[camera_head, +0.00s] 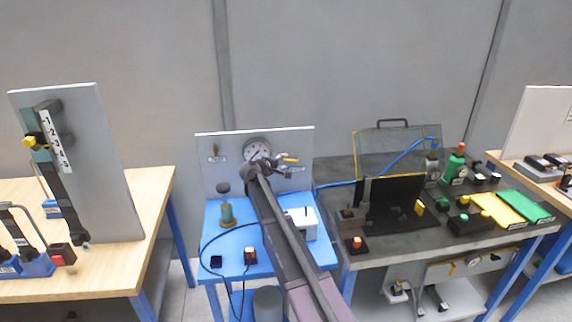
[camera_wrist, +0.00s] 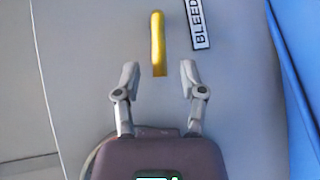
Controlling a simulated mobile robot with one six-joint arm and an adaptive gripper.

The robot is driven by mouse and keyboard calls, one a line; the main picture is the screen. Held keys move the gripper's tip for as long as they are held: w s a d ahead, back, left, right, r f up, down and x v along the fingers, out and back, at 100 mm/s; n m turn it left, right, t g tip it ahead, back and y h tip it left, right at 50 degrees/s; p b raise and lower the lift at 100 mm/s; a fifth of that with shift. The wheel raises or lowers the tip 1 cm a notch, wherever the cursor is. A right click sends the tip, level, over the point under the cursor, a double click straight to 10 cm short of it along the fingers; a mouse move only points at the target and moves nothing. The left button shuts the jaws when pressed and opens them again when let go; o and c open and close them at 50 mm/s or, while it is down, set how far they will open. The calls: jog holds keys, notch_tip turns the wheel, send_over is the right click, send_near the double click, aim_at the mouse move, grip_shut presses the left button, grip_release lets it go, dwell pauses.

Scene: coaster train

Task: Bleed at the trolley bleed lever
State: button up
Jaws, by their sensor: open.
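The bleed lever is a yellow bar (camera_wrist: 158,42) on a grey panel in the wrist view, with a white label reading BLEED (camera_wrist: 197,24) beside it on the right. My gripper (camera_wrist: 160,80) is open, its two fingers apart on either side of the line of the lever. The lever's near end lies just ahead of or between the fingertips; I cannot tell whether they touch.
A round gauge (camera_head: 257,149) sits on the panel beside my gripper. The blue trolley top (camera_head: 216,280) holds a green-brown cylinder (camera_head: 227,213), a white box (camera_head: 304,222) and small switches under my arm. A dark bench (camera_head: 345,255) stands right, a wooden one (camera_head: 110,270) left.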

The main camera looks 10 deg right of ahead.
jog(key=shift+x, duration=0.9)
